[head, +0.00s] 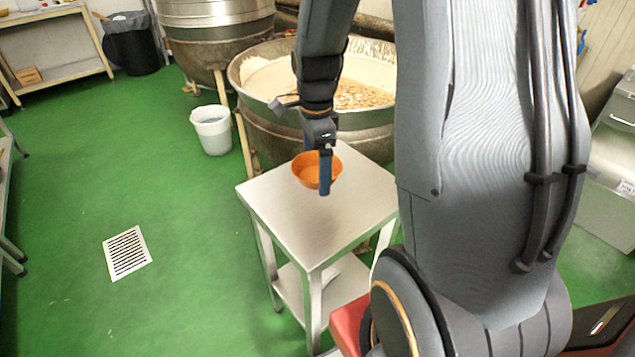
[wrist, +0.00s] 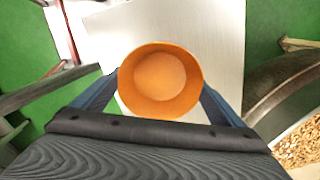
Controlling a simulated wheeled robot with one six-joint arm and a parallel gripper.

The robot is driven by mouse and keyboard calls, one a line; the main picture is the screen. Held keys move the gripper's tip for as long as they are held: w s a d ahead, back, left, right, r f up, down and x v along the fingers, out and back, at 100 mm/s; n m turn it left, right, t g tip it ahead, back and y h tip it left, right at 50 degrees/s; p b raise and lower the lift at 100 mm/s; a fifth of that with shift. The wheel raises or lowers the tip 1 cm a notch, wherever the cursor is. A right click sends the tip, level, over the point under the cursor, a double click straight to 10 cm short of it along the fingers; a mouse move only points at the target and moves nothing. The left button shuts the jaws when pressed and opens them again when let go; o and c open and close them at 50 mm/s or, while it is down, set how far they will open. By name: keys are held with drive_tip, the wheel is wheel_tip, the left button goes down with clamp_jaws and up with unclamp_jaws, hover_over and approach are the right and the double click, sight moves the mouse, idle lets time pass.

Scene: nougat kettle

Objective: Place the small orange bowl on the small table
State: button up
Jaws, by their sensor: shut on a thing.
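The small orange bowl (head: 308,172) is upright over the small metal table (head: 292,218) in the head view. My gripper (head: 325,180) is shut on the bowl; one blue finger shows in front of it. In the wrist view the bowl (wrist: 160,82) sits between the two blue fingers of my gripper (wrist: 160,95), one at each side, and looks empty. The pale table top (wrist: 218,45) is beneath it. I cannot tell whether the bowl's base touches the table top.
A large kettle (head: 262,125) with nougat mix stands right behind the table. A second metal vessel (head: 215,40) is farther back. A white bucket (head: 212,130) stands on the green floor, which is clear around the drain grate (head: 127,252).

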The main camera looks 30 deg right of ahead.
sight(317, 206)
drive_tip(key=shift+f+p, duration=0.85)
drive_tip(key=shift+f, duration=3.9)
drive_tip(key=shift+f, duration=0.2)
drive_tip(key=o, duration=0.8)
drive_tip(key=shift+c, duration=0.2)
drive_tip(key=shift+r, duration=0.15)
